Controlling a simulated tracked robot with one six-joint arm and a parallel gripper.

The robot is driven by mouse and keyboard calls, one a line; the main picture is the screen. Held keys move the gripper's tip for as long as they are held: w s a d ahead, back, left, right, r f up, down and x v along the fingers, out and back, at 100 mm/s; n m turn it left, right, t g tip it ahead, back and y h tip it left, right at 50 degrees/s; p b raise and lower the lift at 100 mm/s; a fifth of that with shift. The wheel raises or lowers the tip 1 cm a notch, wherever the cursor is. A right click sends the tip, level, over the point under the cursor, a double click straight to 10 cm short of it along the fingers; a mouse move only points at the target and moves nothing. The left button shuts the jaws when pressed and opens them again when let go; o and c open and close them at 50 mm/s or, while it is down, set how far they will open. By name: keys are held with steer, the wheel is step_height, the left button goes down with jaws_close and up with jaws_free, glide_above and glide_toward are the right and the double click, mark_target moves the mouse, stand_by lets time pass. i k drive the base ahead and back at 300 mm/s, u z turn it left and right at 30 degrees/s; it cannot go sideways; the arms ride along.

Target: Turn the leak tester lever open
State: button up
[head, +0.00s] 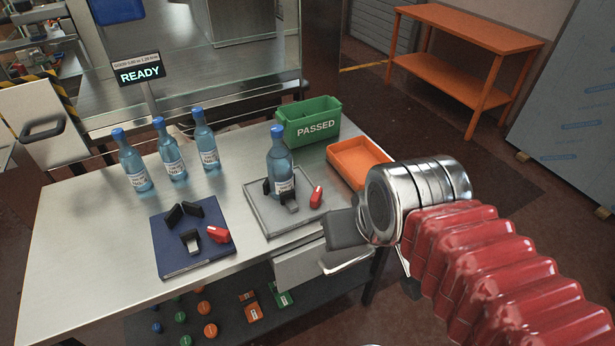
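Two fixtures with red levers stand on the steel table; I cannot tell from markings which is the leak tester. The grey plate (262,214) holds an upright blue-capped bottle (279,165) between dark jaws, with a red lever (316,197) tilted up at its right. The dark blue plate (187,262) has black jaws (184,213) with no bottle and a red lever (218,234) lying lower at its right. My gripper (343,229) is a dark block past the table's right front edge, right of and nearer than the grey plate, apart from both levers. Its fingertips are not clear.
Three blue-capped bottles (171,150) stand at the back left. A green "PASSED" bin (309,124) and an empty orange tray (357,160) are at the back right. A "READY" display (139,75) stands behind. A drawer-like box (300,265) hangs under the front edge.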

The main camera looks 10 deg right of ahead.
mark_target(316, 201)
steer(key=i, duration=0.2)
steer(key=z, duration=0.05)
steer(key=k, duration=1.3)
steer(key=u, duration=0.55)
steer(key=i, duration=1.75)
steer(key=z, duration=0.1)
